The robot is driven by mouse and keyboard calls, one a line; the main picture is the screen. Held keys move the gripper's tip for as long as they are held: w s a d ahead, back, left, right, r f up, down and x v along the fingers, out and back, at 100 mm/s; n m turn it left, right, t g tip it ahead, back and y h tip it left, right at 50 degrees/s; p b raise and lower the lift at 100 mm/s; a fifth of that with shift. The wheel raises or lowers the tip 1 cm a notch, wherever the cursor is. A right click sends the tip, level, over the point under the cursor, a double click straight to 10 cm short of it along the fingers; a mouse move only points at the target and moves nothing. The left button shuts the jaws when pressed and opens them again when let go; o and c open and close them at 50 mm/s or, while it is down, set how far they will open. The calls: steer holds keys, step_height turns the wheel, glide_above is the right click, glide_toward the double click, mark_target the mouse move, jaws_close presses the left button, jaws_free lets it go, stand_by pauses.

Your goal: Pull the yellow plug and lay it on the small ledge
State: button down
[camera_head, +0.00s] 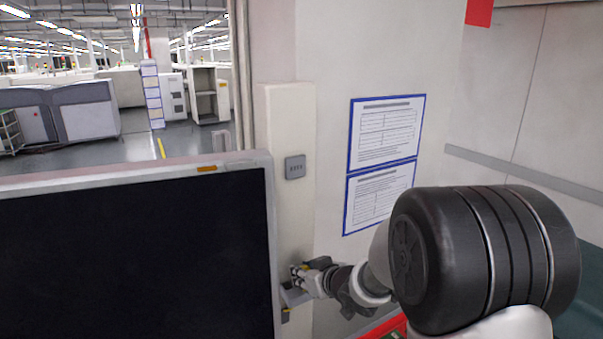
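My gripper (302,279) is small in the lower middle of the view, reaching left to the face of the cream post (290,130). A small grey ledge (293,297) juts from the post just below the fingertips. A small yellow spot shows at the fingertips; it may be the yellow plug, but it is too small and too covered to be sure. Another small yellowish patch (285,317) shows on the post under the ledge. I cannot tell whether the fingers are open or shut on anything, or whether they touch the ledge.
A large black screen (135,260) in a grey frame stands close on the left. A grey socket box (295,167) is higher on the post. Two blue-edged sheets (386,133) hang on the wall to the right. A red edge (386,327) shows below my arm.

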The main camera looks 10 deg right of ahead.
steer(key=shift+f+b, duration=0.5)
steer(key=shift+f, duration=0.25)
steer(key=c, duration=1.2)
jaws_free()
steer(key=shift+c, duration=0.2)
steer(key=shift+r, duration=0.1)
steer(key=p+v, duration=0.5)
steer(key=v, duration=0.5)
stand_by(0.5)
